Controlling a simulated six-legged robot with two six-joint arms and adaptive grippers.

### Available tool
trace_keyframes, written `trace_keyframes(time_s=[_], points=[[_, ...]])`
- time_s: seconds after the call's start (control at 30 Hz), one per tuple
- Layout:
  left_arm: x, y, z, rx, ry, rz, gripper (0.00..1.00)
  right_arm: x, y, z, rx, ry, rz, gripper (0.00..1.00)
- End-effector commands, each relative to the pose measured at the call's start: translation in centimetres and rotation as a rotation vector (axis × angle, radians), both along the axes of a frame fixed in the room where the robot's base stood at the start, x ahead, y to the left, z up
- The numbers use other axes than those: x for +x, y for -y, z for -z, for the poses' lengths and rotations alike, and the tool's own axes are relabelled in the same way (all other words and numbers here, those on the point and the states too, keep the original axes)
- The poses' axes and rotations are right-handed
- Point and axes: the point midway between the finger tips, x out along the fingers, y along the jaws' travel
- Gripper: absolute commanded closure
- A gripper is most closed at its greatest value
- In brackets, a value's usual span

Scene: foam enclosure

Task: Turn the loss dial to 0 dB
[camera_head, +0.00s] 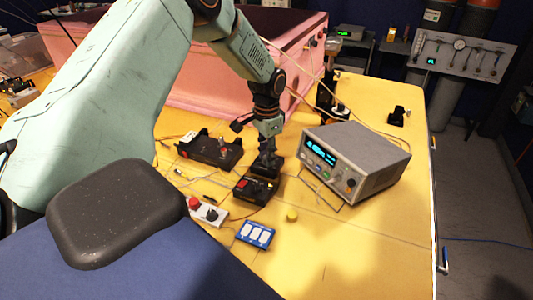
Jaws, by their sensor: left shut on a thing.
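My left arm reaches in from the upper left, and my left gripper (265,165) points down at the small black box (256,190) with a red mark on its front left. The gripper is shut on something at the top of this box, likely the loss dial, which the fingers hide. The dial's marks and setting are too small to read. My right gripper is not in view.
A grey instrument (365,158) with a lit display stands right of the gripper. A black tray-like device (210,150) lies to the left. A white switch box (207,211), a blue box (255,234) and a yellow cap (291,215) lie nearer. The front right table is clear.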

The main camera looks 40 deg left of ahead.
Motion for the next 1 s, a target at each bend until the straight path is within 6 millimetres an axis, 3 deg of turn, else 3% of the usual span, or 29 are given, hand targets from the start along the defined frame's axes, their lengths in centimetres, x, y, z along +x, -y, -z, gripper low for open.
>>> trace_keyframes(time_s=[0.63,0.67,0.9,1.0], points=[[0.49,-0.08,-0.38,0.004,0.015,-0.001,1.00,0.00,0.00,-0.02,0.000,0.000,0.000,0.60],[0.49,-0.08,-0.39,0.004,0.015,-0.001,0.73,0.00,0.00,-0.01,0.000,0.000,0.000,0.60],[0.29,-0.05,-0.23,0.002,0.009,0.000,0.53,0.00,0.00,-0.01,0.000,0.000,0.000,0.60],[0.21,-0.04,-0.17,0.001,0.007,0.000,0.52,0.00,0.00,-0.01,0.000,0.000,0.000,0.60]])
